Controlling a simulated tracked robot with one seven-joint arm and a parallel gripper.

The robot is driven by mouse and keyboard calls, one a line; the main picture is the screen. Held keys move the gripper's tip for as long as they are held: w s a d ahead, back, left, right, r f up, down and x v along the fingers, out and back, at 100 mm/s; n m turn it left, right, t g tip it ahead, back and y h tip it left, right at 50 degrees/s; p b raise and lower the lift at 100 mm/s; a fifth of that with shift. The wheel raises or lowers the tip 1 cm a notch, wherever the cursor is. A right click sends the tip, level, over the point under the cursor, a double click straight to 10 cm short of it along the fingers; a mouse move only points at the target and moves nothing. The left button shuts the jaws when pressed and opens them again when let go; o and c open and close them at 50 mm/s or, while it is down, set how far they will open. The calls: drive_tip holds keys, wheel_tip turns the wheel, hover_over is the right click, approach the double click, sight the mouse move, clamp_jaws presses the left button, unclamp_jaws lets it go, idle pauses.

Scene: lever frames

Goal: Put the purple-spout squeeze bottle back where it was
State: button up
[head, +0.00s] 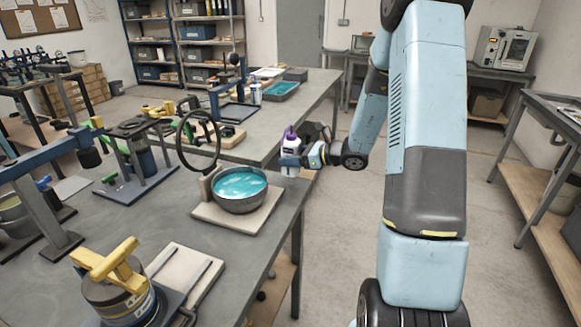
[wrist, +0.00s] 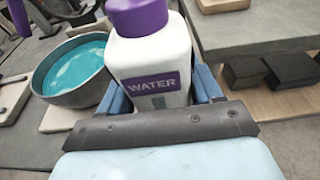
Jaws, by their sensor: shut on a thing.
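The squeeze bottle (wrist: 150,58) is white with a purple top and a purple label reading WATER. In the wrist view it stands upright between the blue fingers of my gripper (wrist: 160,92), which is shut on it. In the head view the bottle (head: 290,158) and my gripper (head: 292,161) are just right of the bowl, near the table's right edge. I cannot tell whether the bottle's base touches the table. The lower part of the bottle is hidden by my gripper in the wrist view.
A grey bowl of teal liquid (head: 240,190) sits on a light board (head: 212,217), with a black ring upright behind it. Another white bottle (head: 256,93) stands farther back near a teal-filled tray (head: 281,90). Lever frames crowd the table's left. Open floor lies right of the table.

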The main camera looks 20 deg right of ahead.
drive_tip(key=shift+w+f, duration=0.4)
drive_tip(key=shift+f, duration=0.05)
drive_tip(key=shift+w+f, duration=0.1)
drive_tip(key=shift+f, duration=1.5)
drive_tip(key=shift+f, duration=0.1)
drive_tip(key=o, duration=0.8)
